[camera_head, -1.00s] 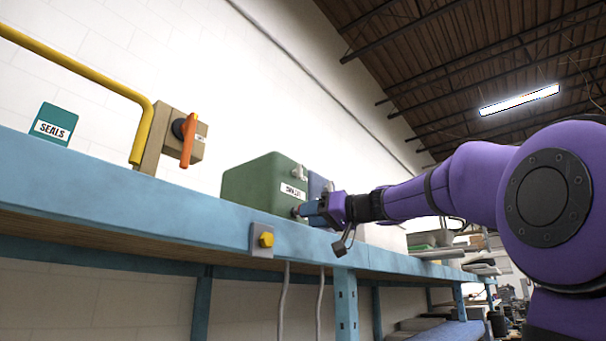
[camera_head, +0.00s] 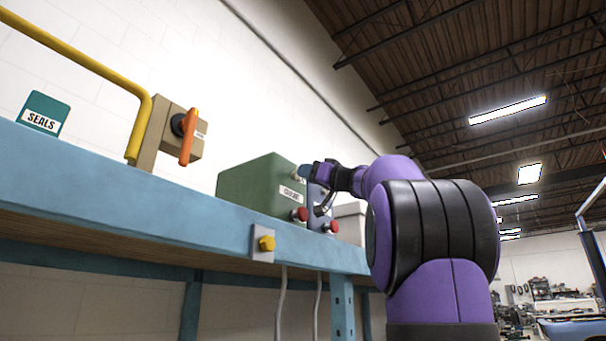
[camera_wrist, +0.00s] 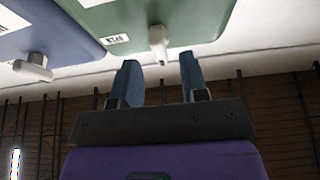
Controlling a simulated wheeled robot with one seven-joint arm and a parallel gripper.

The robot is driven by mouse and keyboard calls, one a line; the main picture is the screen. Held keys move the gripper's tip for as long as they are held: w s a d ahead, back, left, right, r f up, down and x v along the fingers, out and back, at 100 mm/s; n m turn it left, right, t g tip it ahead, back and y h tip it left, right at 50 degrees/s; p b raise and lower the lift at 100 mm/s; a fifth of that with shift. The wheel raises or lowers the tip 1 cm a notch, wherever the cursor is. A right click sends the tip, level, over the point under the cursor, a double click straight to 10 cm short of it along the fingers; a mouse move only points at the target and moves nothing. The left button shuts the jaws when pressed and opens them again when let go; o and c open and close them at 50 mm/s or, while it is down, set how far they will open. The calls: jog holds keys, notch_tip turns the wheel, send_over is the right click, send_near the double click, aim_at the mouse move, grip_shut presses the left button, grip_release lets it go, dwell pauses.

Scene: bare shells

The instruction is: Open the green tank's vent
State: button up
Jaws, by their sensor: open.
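The green tank (camera_head: 248,187) stands on the blue bench, with a white label and a red knob (camera_head: 300,214) low on its front. In the wrist view, the green tank (camera_wrist: 190,15) fills the top and carries a small white vent fitting (camera_wrist: 158,40). My gripper (camera_wrist: 160,75) is open and empty, its two blue fingers below the white fitting in that picture. The fitting lies between the fingers' lines, just past the tips, apparently untouched. In the head view my gripper (camera_head: 306,172) is at the tank's upper front and partly hides that fitting.
A blue tank (camera_wrist: 40,30) with its own white fitting (camera_wrist: 33,68) stands right beside the green one. Its red knob (camera_head: 330,227) shows low.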

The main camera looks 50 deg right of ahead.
jog(key=shift+x, duration=1.2)
jog(key=shift+c, duration=0.4)
grip_shut()
jog(key=shift+m+h, duration=0.4)
jog(key=shift+m, duration=0.3)
jog(key=shift+m+g+h, duration=0.9)
jog(key=shift+m+h, duration=0.25)
jog(key=shift+m, duration=2.4)
jog(key=shift+m+g+h, duration=0.9)
jog(key=shift+m+h, duration=0.2)
jog(key=shift+m, duration=2.4)
jog(key=shift+m+g+h, duration=0.9)
jog(key=shift+m+h, duration=0.25)
jog(key=shift+m, duration=2.4)
